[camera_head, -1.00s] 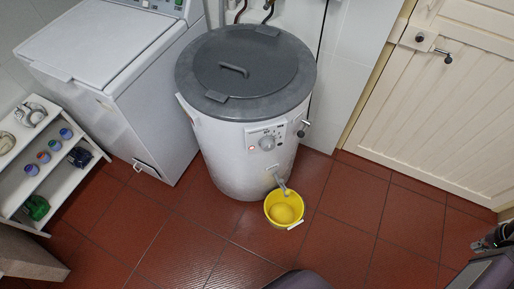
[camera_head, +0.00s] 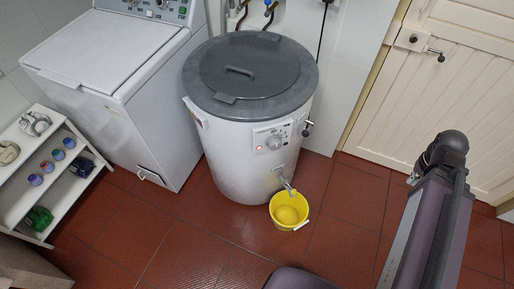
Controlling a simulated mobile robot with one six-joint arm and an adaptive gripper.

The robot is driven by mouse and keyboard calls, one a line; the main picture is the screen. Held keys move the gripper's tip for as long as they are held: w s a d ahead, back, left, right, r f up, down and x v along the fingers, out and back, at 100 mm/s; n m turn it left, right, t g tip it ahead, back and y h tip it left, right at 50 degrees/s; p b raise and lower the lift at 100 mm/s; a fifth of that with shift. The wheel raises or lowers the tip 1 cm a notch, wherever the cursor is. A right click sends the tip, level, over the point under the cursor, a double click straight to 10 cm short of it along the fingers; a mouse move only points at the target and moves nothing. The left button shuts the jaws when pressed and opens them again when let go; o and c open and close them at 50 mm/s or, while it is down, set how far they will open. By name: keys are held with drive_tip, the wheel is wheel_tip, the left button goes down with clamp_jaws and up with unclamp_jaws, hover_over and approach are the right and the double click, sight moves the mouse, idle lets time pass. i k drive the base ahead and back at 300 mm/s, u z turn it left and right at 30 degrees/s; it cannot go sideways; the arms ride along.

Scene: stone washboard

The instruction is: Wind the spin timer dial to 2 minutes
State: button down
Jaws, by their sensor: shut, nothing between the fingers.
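The spin timer dial (camera_head: 274,142) is a round pale knob on the white control panel at the front of the spin dryer (camera_head: 235,165). Its pointer and markings are too small to read. A small red light glows at the panel's left. The dryer is a white drum with a closed grey lid (camera_head: 246,72). My arm rises at the lower right, well apart from the dial. My gripper cannot be made out in this view.
A yellow bucket (camera_head: 290,222) stands on the red tiles under the dryer's spout. A white washing machine (camera_head: 110,90) is left of the dryer. A white shelf (camera_head: 60,205) with bottles stands at far left. A cream door (camera_head: 465,85) is at right. Floor is clear right of the bucket.

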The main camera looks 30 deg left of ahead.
sight(274, 142)
drive_tip(key=u, duration=1.35)
drive_tip(key=k, duration=0.95)
drive_tip(key=i, duration=0.65)
